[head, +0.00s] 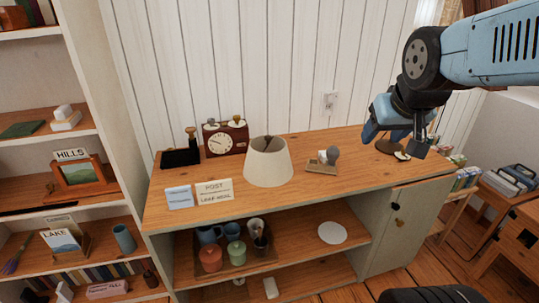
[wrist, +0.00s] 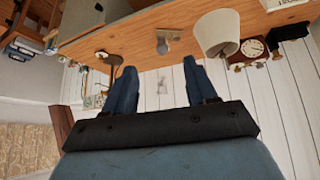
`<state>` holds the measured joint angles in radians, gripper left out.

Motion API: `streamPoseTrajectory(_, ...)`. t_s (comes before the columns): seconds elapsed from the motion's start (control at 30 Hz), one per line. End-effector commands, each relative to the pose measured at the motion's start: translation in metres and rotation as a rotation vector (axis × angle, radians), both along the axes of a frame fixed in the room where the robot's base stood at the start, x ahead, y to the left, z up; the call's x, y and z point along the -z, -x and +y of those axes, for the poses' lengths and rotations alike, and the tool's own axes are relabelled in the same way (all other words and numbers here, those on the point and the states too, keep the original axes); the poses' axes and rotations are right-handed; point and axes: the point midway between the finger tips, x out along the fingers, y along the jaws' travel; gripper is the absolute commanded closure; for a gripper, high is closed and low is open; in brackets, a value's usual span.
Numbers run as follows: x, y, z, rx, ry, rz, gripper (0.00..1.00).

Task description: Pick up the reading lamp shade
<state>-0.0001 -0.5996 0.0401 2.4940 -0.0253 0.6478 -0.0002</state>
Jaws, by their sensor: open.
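The reading lamp shade (head: 268,163) is a cream, tapered shade standing on the wooden cabinet top, near its middle. It also shows in the wrist view (wrist: 217,33), where the picture is upside down. My gripper (head: 398,143) is over the right end of the cabinet top, well to the right of the shade and apart from it. In the wrist view my gripper (wrist: 160,75) has its two blue fingers spread, with nothing between them. A dark round base (head: 393,147) stands partly hidden behind my gripper.
The cabinet top (head: 320,190) also holds a clock (head: 225,138), a black box (head: 180,158), two cards (head: 214,191) and a small wooden stand with a grey knob (head: 323,162). Bookshelves (head: 75,145) rise at left.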

Motion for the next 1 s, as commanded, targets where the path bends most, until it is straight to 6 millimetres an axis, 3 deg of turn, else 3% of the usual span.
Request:
streamPoseTrajectory(0.03,0.007,-0.019,0.003,-0.016,0.011,-0.018,0.43)
streamPoseTrajectory(0.2,0.023,-0.076,0.015,-0.072,0.036,-0.111,0.43)
streamPoseTrajectory(0.5,0.061,-0.161,0.046,-0.183,0.046,-0.279,0.43)
streamPoseTrajectory(0.8,0.108,-0.223,0.086,-0.293,0.01,-0.446,0.43)
streamPoseTrajectory(1.0,0.143,-0.25,0.115,-0.358,-0.043,-0.559,0.43)
